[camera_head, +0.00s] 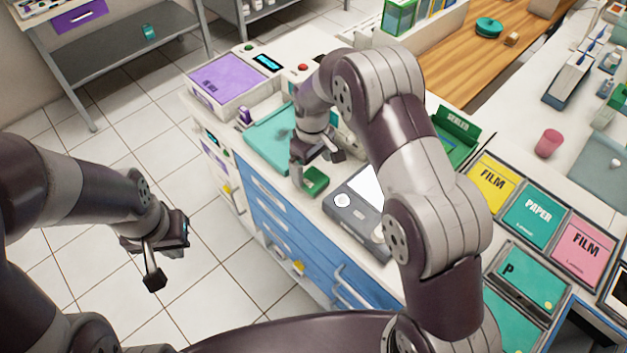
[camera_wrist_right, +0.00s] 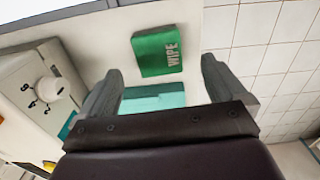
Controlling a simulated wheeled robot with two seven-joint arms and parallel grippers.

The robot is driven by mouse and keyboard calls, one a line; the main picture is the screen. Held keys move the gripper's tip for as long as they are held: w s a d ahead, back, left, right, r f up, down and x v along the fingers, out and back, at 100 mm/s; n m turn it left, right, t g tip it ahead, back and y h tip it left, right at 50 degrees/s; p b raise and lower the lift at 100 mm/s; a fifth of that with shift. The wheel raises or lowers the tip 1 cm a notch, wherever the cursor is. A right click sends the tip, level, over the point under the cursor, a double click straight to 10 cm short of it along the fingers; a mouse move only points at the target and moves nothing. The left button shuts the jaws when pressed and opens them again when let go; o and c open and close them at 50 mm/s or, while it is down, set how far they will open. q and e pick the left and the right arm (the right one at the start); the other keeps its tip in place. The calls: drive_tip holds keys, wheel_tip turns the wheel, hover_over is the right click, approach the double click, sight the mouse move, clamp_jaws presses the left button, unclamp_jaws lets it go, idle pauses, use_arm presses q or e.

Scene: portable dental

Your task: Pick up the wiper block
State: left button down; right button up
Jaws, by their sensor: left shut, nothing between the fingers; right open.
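The wiper block is a small green block (camera_head: 315,181) on the white counter top, between the teal mat and the grey device. In the right wrist view the block (camera_wrist_right: 158,51) shows the word WIPE and lies just beyond the fingertips, between their lines. My right gripper (camera_wrist_right: 159,78) is open and empty; in the head view it (camera_head: 316,165) hangs close over the block, and I cannot tell the exact gap. My left gripper (camera_head: 154,262) is shut and empty, out over the floor left of the counter.
A grey device (camera_head: 352,226) with a round dial stands right of the block. A teal mat (camera_head: 268,140) lies to its left. A green SEALED tray (camera_head: 455,140) and FILM and PAPER bins (camera_head: 537,212) are farther right. The counter's front edge is near the block.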

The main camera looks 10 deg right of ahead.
sight(313, 179)
wheel_tip(313, 179, down, 6)
drive_tip(key=shift+w+d+r+p, duration=0.1)
drive_tip(key=shift+w+r+p, duration=0.1)
drive_tip(key=shift+p, duration=0.55)
drive_tip(key=shift+s, duration=0.2)
drive_tip(key=shift+c, duration=0.6)
drive_tip(key=c, duration=1)
drive_tip(key=shift+c, duration=0.2)
wheel_tip(313, 179, up, 4)
drive_tip(key=shift+r+b, duration=0.1)
drive_tip(key=shift+b, duration=0.65)
drive_tip(key=s+r+b, duration=0.1)
drive_tip(key=s+r, duration=0.6)
drive_tip(key=s, duration=0.4)
drive_tip(key=shift+s+a+b, duration=0.2)
drive_tip(key=shift+s+b, duration=0.1)
drive_tip(key=shift+b, duration=0.1)
